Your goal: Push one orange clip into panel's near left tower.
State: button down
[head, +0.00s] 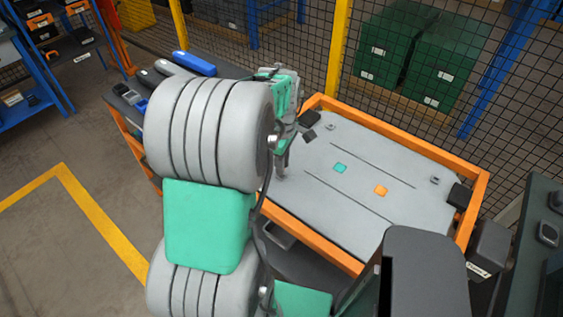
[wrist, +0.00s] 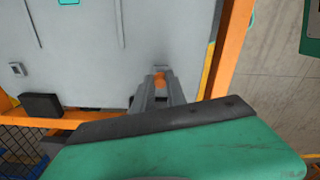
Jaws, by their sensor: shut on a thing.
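The grey panel (head: 335,205) lies in an orange-framed cart, with a teal square (head: 340,168) and an orange square (head: 381,191) on it. My gripper (head: 282,172) is over the panel's left edge, pointing down. In the wrist view its fingers (wrist: 158,84) are shut on a small orange clip (wrist: 159,78). The clip is at the panel's near left corner, where a small grey tower (wrist: 161,68) shows just past the fingertips. Whether the clip touches or sits in that tower I cannot tell. The fingers hide most of the clip; the head view does not show it.
Other small towers stand at the far left (head: 330,126) and far right (head: 435,180). Black blocks (head: 458,196) sit on the cart's orange rim (head: 400,125). A mesh fence (head: 300,50) stands behind the cart.

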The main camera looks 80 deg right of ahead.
jog(key=shift+f+b, duration=0.9)
jog(key=shift+f, duration=0.5)
dwell(1.4)
dwell(0.4)
jog(key=c, duration=1.3)
grip_release()
jog(key=shift+r, duration=0.1)
notch_tip(320, 180, up, 8)
jog(key=shift+f+b, duration=0.1)
jog(key=shift+b, duration=0.5)
